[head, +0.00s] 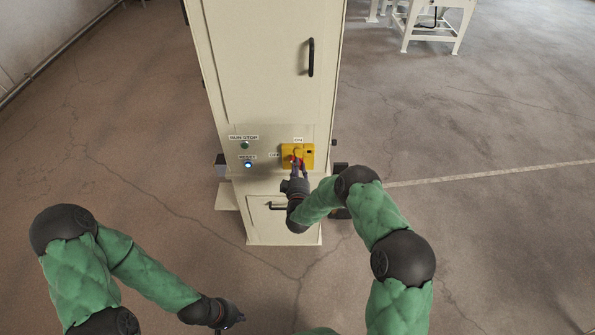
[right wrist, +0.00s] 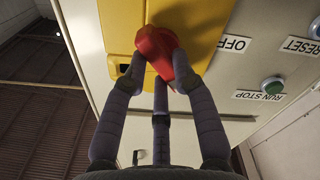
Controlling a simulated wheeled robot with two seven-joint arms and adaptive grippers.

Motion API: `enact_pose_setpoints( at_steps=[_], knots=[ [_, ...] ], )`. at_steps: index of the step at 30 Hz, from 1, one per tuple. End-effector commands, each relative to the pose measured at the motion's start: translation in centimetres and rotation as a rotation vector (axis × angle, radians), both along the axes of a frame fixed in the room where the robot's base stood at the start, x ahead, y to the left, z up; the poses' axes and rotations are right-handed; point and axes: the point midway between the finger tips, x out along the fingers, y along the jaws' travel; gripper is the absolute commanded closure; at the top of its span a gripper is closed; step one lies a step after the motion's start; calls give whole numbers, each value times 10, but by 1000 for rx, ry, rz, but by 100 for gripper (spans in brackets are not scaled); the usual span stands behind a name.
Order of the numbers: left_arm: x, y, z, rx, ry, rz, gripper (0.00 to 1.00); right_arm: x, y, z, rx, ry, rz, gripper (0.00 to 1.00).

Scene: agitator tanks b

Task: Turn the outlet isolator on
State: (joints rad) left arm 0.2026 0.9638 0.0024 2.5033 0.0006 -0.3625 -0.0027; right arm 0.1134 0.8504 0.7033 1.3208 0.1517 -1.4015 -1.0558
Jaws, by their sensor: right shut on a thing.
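The outlet isolator is a yellow plate (head: 309,151) with a red rotary handle (right wrist: 158,44), on the front panel of a cream cabinet. ON is printed above the plate and OFF to its left in the head view. In the right wrist view the handle lies slanted; its exact setting is hard to tell, as the fingers cover part of it. My right gripper (head: 297,166) is at the plate with its dark fingers (right wrist: 160,76) shut around the red handle. My left gripper (head: 238,319) is low at the bottom, away from the cabinet; its fingers are too small to read.
A green RUN STOP button (head: 244,145) and a lit blue RESET button (head: 248,165) sit left of the isolator. The cabinet (head: 265,60) has a black door handle (head: 311,57) above and a lower door handle (head: 275,206).

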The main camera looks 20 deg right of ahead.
Motion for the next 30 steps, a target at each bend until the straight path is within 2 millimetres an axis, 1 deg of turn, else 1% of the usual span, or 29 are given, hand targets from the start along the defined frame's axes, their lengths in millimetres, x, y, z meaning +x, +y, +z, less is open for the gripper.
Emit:
enact_pose_setpoints(
  at_steps=[1, 15, 21, 30],
  knots=[
    [0, 0, -6, 0, 0, 0, 100, 0, 0, -3, 41, -12, 0, 100],
    [0, 0, -32, 0, 0, 0, 100, -1, -4, -3, 442, -126, -1, 100],
    [0, 0, -40, 0, 0, 0, 100, -2, -5, -3, 562, -160, -1, 100],
    [0, 0, -45, 0, 0, 0, 100, -2, -5, -3, 653, -186, -1, 100]
  ],
)
